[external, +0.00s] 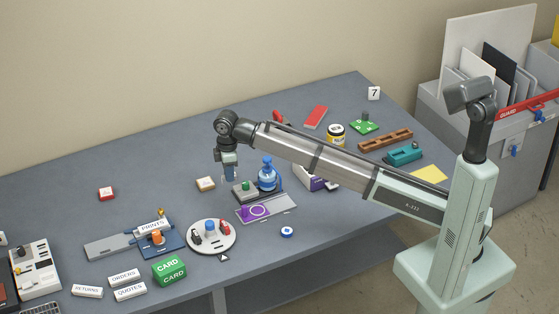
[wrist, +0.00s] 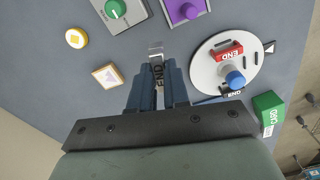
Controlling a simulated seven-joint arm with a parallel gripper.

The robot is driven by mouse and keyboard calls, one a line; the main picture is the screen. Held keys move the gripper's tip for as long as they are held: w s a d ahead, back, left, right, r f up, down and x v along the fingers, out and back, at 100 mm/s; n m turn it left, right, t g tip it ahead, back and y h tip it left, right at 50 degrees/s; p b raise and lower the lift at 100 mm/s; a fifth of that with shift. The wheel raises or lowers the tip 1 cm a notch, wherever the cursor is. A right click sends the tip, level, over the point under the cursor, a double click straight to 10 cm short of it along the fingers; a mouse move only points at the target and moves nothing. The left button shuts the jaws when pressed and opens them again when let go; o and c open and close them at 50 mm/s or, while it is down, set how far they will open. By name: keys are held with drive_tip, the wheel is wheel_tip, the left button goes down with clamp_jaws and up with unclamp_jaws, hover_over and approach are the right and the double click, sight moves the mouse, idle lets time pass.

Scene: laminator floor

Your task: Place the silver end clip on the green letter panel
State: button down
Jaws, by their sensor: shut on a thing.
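My gripper (external: 229,175) hangs over the middle of the table, its fingers pointing down. In the wrist view its blue fingers (wrist: 158,92) are shut on the silver end clip (wrist: 157,72), a small metallic piece marked END. The clip cannot be made out in the external view. A flat green panel (external: 369,128) with small pale marks lies at the back right of the table, well away from my gripper; I take it as the green letter panel. It does not show in the wrist view.
A round white plate (external: 226,245) carries a blue knob and red and black END clips. A grey box with a green knob (external: 244,187), a blue bottle (external: 267,174) and a purple piece (external: 256,211) stand close to my gripper.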

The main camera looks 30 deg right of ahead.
drive_tip(key=w+d+m, duration=0.3)
drive_tip(key=w+d, duration=0.9)
drive_tip(key=d, duration=0.4)
drive_tip(key=m, duration=1.2)
hover_over(364, 125)
drive_tip(key=shift+f, duration=5.2)
drive_tip(key=shift+f, duration=0.15)
drive_tip(key=c, duration=1.1)
unclamp_jaws()
